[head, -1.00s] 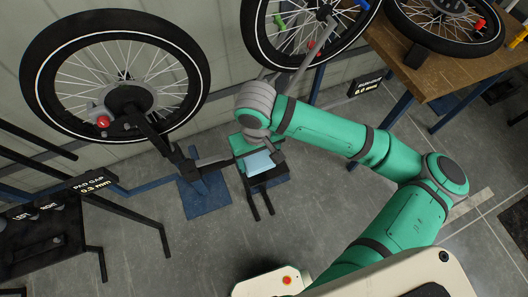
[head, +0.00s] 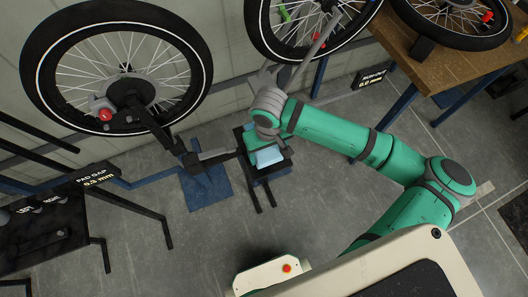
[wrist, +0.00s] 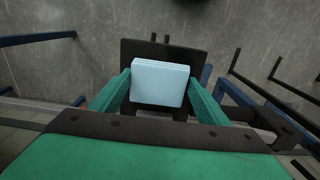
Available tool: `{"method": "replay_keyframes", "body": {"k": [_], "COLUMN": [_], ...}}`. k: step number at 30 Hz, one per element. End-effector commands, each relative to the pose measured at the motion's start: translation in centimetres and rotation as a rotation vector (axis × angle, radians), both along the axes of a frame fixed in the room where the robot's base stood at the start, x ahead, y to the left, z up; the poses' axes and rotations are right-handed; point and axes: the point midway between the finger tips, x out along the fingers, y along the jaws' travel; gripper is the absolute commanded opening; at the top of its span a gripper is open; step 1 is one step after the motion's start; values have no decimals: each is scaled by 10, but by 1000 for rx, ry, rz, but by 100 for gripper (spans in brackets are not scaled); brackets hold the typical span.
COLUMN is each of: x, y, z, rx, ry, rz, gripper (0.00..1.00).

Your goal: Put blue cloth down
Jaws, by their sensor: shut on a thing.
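The blue cloth (wrist: 160,83) is a pale blue folded pad held between the two green fingers of my gripper (wrist: 160,95) in the wrist view. It also shows in the head view (head: 268,157), at the end of my arm. My gripper (head: 265,150) is shut on it. The cloth is over a small black tray (head: 283,168) on the stand; the tray also shows behind the cloth in the wrist view (wrist: 135,50). I cannot tell whether the cloth touches the tray.
A wheel (head: 165,60) is clamped in the stand at upper left, close to my gripper. A black tool tray (head: 40,230) is at lower left. A wooden bench (head: 455,75) with a wheel stands at upper right.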

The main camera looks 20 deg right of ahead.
Motion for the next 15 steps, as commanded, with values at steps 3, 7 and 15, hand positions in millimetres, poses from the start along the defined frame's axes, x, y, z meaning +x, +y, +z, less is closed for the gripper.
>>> {"method": "replay_keyframes", "body": {"k": [3,7,15], "x": [0,0,0], "y": [0,0,1], "z": [-3,-3,-3], "rx": [1,0,0], "ry": [1,1,0], "rz": [0,1,3], "gripper": [52,88,88]}}
